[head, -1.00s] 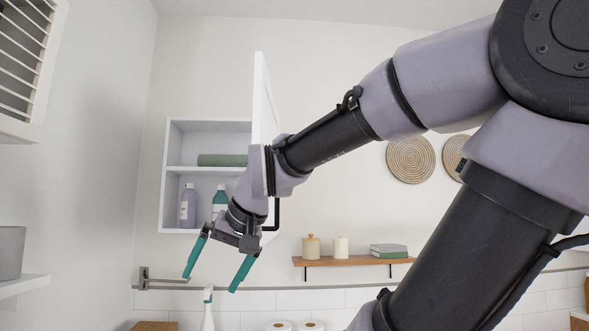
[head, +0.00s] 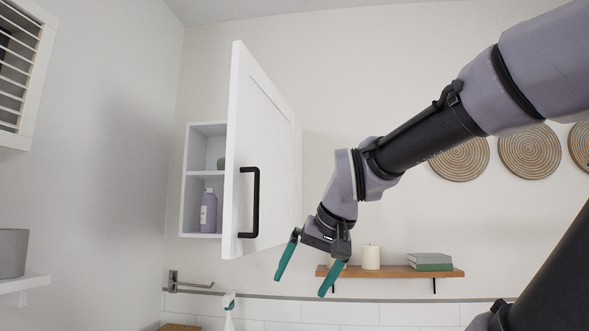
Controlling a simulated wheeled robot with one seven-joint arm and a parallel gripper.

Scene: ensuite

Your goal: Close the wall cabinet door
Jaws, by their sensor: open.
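The white wall cabinet (head: 185,200) hangs on the back wall, left of the middle. Its door (head: 245,130) stands open, swung out toward me, and covers the right part of the shelves. A black bar handle (head: 256,203) is on the door's outer face. A purple bottle (head: 208,211) stands on the lower shelf, and a bit of a green item (head: 221,163) shows on the upper one. My gripper (head: 307,287) is open and empty, pointing down, to the right of the handle and lower than it. It appears apart from the door.
A wooden shelf (head: 395,272) with a candle (head: 371,257) and books (head: 430,261) is right of my gripper. Woven discs (head: 459,157) hang above it. A towel bar (head: 192,284) is below the cabinet. A pot (head: 12,253) stands on a left shelf.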

